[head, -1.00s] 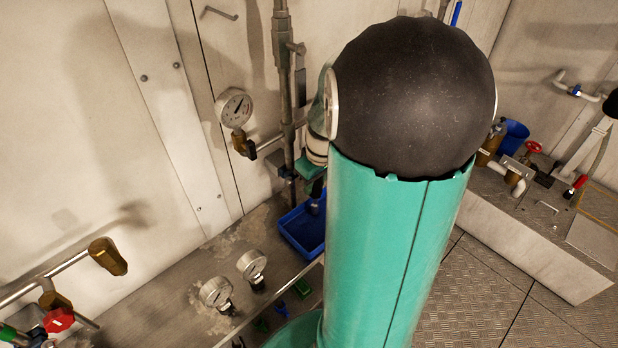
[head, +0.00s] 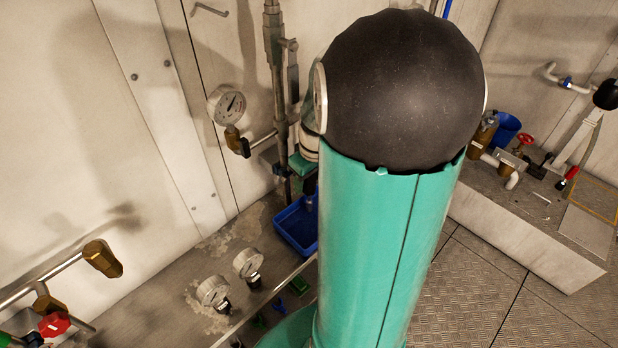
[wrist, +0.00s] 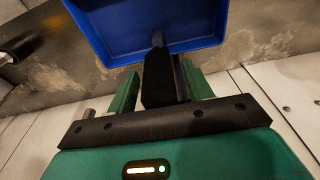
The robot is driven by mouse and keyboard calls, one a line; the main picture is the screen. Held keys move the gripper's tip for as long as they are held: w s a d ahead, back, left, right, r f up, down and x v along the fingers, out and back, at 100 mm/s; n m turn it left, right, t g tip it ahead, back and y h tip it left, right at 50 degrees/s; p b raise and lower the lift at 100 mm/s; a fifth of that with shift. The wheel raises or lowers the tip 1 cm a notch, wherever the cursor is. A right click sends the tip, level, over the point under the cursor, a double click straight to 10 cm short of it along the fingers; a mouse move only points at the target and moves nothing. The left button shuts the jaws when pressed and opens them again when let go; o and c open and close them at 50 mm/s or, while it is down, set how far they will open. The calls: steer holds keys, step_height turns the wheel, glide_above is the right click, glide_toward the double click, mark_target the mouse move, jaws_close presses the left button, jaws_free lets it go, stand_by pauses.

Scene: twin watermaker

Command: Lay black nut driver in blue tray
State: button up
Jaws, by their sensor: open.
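The blue tray (head: 288,230) sits on the grey bench at the foot of the wall, left of my arm; my arm hides part of it. In the wrist view the tray (wrist: 105,45) fills the top middle. My gripper (wrist: 158,70) is open, its two green fingers apart and pointing toward the tray. A black handle, which looks like the nut driver (wrist: 158,88), lies between the fingers. I cannot tell whether the driver touches the tray or a finger. In the head view my arm mostly hides the gripper.
Two gauges (head: 247,263) stand on the bench in front of the tray. A wall gauge (head: 227,105) and a vertical pipe (head: 277,90) are close behind it. A brass valve (head: 102,258) juts out at left. A second bench (head: 525,235) with a blue cup (head: 507,130) is at right.

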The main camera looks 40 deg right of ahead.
steer(key=r, duration=0.4)
steer(key=s+r, duration=0.1)
steer(key=r, duration=0.6)
steer(key=shift+s+r, duration=0.4)
